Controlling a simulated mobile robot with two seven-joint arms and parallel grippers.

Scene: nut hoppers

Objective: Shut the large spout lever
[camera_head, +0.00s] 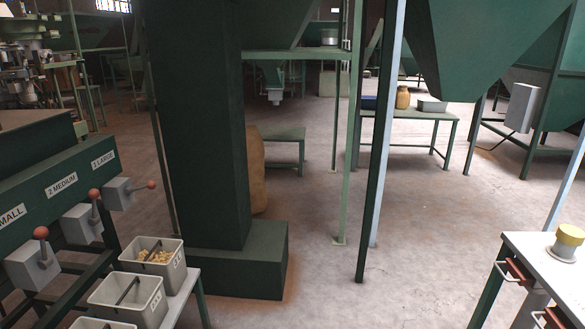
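The large spout box (117,193) is a grey block on the green hopper panel at the left, under the label "3 LARGE" (103,159). Its lever knob (152,184) is red and sticks out to the right, with its rod close to level. The medium spout lever knob (94,193) and the small spout lever knob (41,232) both point upward from their grey boxes. Neither of my grippers is in view.
A bin (176,267) holding pale nuts stands below the large spout, with a second bin (140,301) nearer. A thick green column (205,120) stands just right of the panel. A white-topped table (530,247) stands at right. The middle floor is clear.

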